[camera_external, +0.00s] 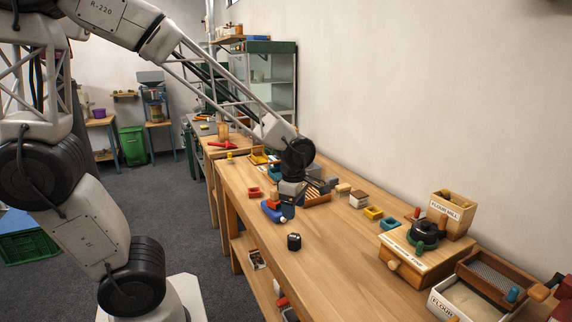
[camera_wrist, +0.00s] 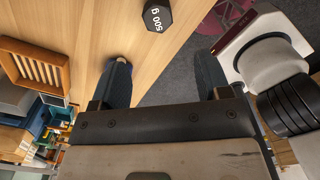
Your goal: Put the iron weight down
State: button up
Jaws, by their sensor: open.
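The iron weight (camera_external: 294,242) is a small black block standing on the bare wooden bench top, in front of my gripper. In the wrist view the weight (camera_wrist: 157,15) shows at the top edge, a dark many-sided piece marked "500 g", partly cut off by the frame. My gripper (camera_wrist: 163,68) has its two dark fingers wide apart with nothing between them. The weight lies beyond the fingertips and apart from them. In the external view my gripper (camera_external: 287,205) is low over the bench, behind the weight; its fingers are hard to make out among nearby blue things.
A slatted wooden tray (camera_wrist: 34,65) lies to the left in the wrist view. A blue object (camera_external: 270,211) lies beside my gripper. Small coloured boxes (camera_external: 373,212) and a wooden mill (camera_external: 452,213) stand to the right. The bench front around the weight is clear.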

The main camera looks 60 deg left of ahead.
jog(key=s+r+m+t, duration=0.1)
jog(key=s+r+m, duration=0.5)
jog(key=m, duration=0.7)
jog(key=s+r+m+t, duration=0.1)
jog(key=s+r+m, duration=0.4)
jog(key=s+m, duration=0.5)
jog(key=m, duration=0.2)
jog(key=shift+a+r+m, duration=0.35)
jog(key=shift+a+m, duration=0.05)
